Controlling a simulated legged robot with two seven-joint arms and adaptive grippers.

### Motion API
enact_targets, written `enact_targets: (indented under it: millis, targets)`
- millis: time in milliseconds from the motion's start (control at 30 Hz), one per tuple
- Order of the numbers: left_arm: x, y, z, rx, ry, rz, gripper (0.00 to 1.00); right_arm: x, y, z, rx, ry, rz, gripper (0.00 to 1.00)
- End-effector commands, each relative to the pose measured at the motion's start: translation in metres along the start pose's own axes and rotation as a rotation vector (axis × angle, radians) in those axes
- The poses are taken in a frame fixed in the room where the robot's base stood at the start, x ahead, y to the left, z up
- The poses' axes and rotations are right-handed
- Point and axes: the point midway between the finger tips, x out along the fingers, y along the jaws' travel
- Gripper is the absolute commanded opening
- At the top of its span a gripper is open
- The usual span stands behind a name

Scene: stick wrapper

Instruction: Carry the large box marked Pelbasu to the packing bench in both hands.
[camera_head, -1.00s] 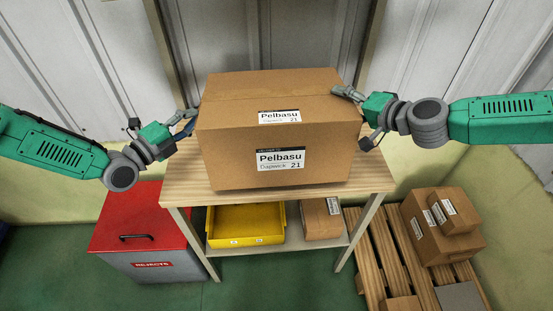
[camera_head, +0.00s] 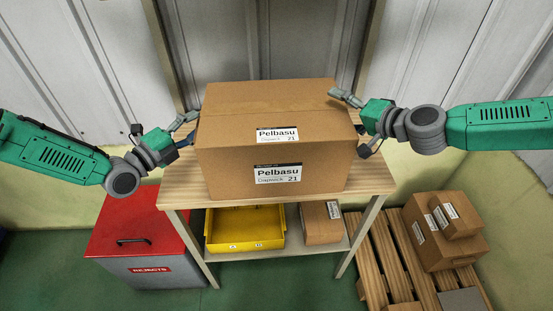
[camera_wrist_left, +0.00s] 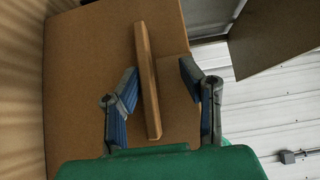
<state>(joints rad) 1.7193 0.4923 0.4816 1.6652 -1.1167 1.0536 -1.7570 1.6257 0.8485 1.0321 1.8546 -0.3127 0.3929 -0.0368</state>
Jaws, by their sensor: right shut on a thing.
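The large box marked Pelbasu (camera_head: 225,165) is upright on the wooden bench (camera_head: 375,185) and looks to rest on its top, close to the front edge. My left gripper (camera_head: 184,130) is at the box's left side with its fingers spread. In the left wrist view, the open fingers stand on either side of a narrow brown strip (camera_wrist_left: 148,80) on the box's side, with gaps visible. My right gripper (camera_head: 351,124) is shut on the box at its right side. What its fingers close around is hidden in the head view.
A yellow bin (camera_head: 245,228) and a small carton (camera_head: 322,224) sit on the bench's lower shelf. A red-lidded rejects bin (camera_head: 140,225) stands left. A pallet (camera_head: 385,258) with cartons (camera_head: 445,240) is on the right. A wall stands behind the bench.

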Motion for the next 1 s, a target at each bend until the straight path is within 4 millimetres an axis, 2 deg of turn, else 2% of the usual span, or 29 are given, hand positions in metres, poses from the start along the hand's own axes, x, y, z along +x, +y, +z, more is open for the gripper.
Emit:
enact_targets:
  millis: [300,700,900,1000]
  targets:
    - [-0.005,-0.001,0.003,0.0,-0.003,-0.003,0.32,0.002,-0.004,0.001,-0.002,-0.001,-0.004,0.9]
    - [-0.061,0.001,0.002,0.0,-0.001,0.001,0.32,0.002,-0.003,0.002,-0.001,-0.003,-0.002,0.9]
    - [-0.075,0.001,0.0,0.0,0.0,0.001,0.32,0.0,-0.002,0.002,0.0,-0.004,-0.002,0.9]
    - [-0.077,0.001,0.0,0.001,0.0,0.002,0.32,-0.007,-0.002,0.001,0.0,-0.004,-0.003,0.9]
